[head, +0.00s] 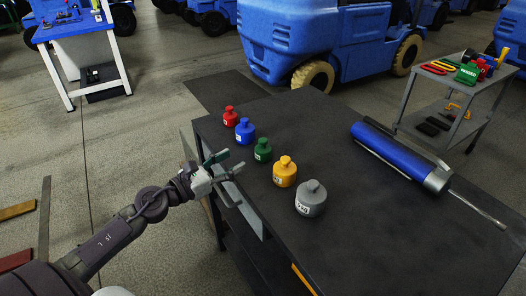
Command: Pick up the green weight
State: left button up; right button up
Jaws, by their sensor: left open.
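The green weight (263,151) stands upright on the dark table (390,240), third in a diagonal row of weights. A blue weight (245,131) and a red weight (231,117) stand behind it to the left. A yellow weight (285,172) and a larger grey weight (311,198) stand in front of it to the right. My left gripper (229,164) is open and empty at the table's left edge. It is left of the green weight and apart from it. My right gripper is not in view.
A blue cylinder tool (395,152) with a metal rod lies on the table's right side. A grey cart (437,77) with tools stands behind it. Blue forklifts (318,40) and a blue workbench (75,28) are in the background. The table's middle is clear.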

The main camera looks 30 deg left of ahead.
aim_at(263, 139)
pick_arm(q)
jog(key=p+x, duration=0.2)
jog(key=x, duration=0.5)
jog(key=shift+a, duration=0.1)
jog(key=x, duration=0.5)
jog(key=shift+w+a+p, duration=0.25)
jog(key=shift+p, duration=0.15)
grip_shut()
jog(key=shift+r, duration=0.1)
